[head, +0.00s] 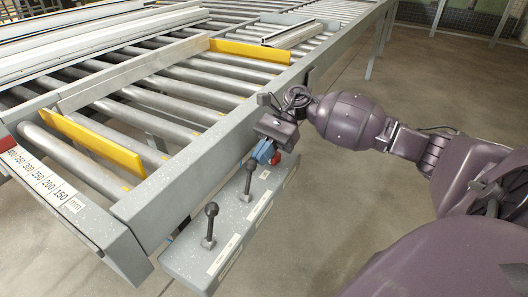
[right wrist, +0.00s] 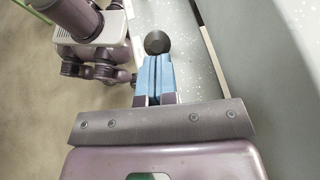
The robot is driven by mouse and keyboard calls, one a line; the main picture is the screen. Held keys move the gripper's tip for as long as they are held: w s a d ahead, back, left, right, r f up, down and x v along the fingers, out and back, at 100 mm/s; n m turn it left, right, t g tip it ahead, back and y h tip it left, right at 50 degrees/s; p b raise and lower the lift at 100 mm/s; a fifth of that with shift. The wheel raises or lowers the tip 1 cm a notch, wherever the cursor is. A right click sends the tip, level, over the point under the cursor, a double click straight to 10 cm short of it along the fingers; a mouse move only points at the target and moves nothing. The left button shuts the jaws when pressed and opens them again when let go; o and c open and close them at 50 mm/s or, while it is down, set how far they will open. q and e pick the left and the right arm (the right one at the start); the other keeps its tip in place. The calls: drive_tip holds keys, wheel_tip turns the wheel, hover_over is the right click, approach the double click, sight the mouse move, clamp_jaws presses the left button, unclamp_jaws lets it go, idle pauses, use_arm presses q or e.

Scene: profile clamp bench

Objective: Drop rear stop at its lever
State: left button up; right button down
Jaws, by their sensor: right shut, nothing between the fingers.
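My right gripper (head: 263,152) is shut and empty, with blue fingers, over the far part of the grey lever box (head: 230,232). In the right wrist view, its fingertips (right wrist: 154,60) point at a dark round knob (right wrist: 157,42) and are at or very close to it; contact is unclear. In the head view, a near lever (head: 210,226) and a middle lever (head: 248,180) with black knobs stand on the box. A red part (head: 275,158) shows beside the fingers, partly hidden. The far yellow stop (head: 250,55) and near yellow stop (head: 90,145) both stand above the rollers. My left gripper is out of view.
The roller table (head: 160,200) has a grey side rail above the lever box. A millimetre scale (head: 45,185) runs along its near left edge. Pale profiles (head: 90,45) lie at the back left. Open floor (head: 350,220) lies right of the box.

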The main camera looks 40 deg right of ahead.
sight(254, 162)
drive_tip(key=a+r+h, duration=0.1)
drive_tip(key=h, duration=0.1)
drive_tip(key=s+a+r+t+h, duration=0.1)
drive_tip(key=a, duration=0.1)
drive_tip(key=shift+s+a+h, duration=0.1)
drive_tip(key=shift+s+h, duration=0.1)
drive_tip(key=shift+h, duration=0.2)
drive_tip(key=shift+s+a+r+n+t+h, duration=0.1)
drive_tip(key=shift+s+a+t+h, duration=0.15)
drive_tip(key=shift+a+h, duration=0.25)
drive_tip(key=shift+s+a+n+t+h, duration=0.1)
drive_tip(key=shift+s+a+t+h, duration=0.15)
drive_tip(key=shift+a, duration=0.45)
drive_tip(key=shift+s+a+r+n+t+h, duration=0.1)
drive_tip(key=shift+s+a+h, duration=0.1)
drive_tip(key=shift+a+h, duration=0.35)
